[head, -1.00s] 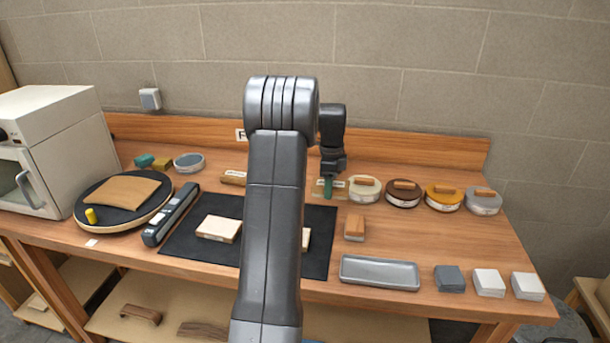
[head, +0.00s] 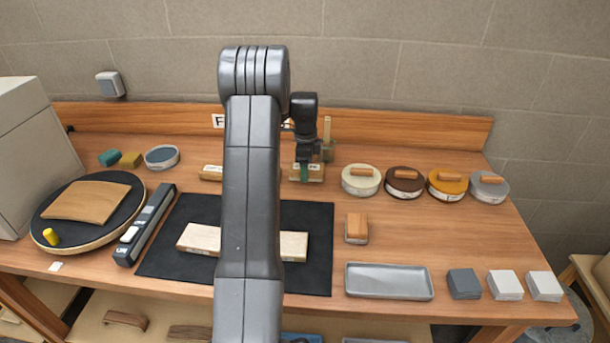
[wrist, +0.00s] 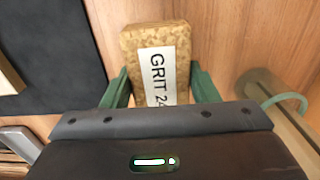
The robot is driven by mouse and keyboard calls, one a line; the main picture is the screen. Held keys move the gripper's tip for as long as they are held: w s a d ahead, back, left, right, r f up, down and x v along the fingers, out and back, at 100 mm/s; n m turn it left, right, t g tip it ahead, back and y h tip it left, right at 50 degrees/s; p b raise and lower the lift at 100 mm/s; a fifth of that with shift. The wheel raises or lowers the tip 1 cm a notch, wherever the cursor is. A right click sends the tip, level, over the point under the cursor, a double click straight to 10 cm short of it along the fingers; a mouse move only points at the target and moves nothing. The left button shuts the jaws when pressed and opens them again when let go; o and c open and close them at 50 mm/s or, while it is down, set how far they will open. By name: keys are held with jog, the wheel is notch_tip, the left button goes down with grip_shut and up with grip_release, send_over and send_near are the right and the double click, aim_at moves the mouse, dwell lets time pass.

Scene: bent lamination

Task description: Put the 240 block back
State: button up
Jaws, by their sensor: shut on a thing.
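The 240 block is a tan, cork-like block (wrist: 135,42) with a white label reading "GRIT 24", the rest hidden by my gripper. In the wrist view it lies between the green fingers of my gripper (wrist: 163,92), which is shut on it. In the head view my gripper (head: 304,170) points down at the back of the bench, with the block (head: 318,174) at its fingertips, left of the cream-lidded tin. I cannot tell whether the block touches the bench top. Another labelled block (head: 209,173) lies to the left, partly behind my arm.
Tins with cream (head: 360,186), brown, amber and grey lids stand right of my gripper. An upright stand (head: 328,138) is just behind it. A black mat (head: 180,210) bears a pale wood piece. A grey tray (head: 390,282) and a wooden-backed brush (head: 357,226) lie in front.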

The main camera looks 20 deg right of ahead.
jog(key=shift+f+p, duration=0.3)
jog(key=shift+f, duration=1.4)
jog(key=shift+f, duration=0.15)
jog(key=o, duration=1)
jog(key=shift+o, duration=0.2)
notch_tip(320, 180, up, 12)
jog(key=shift+r+b, duration=0.2)
jog(key=shift+b, duration=0.6)
jog(key=shift+f, duration=0.15)
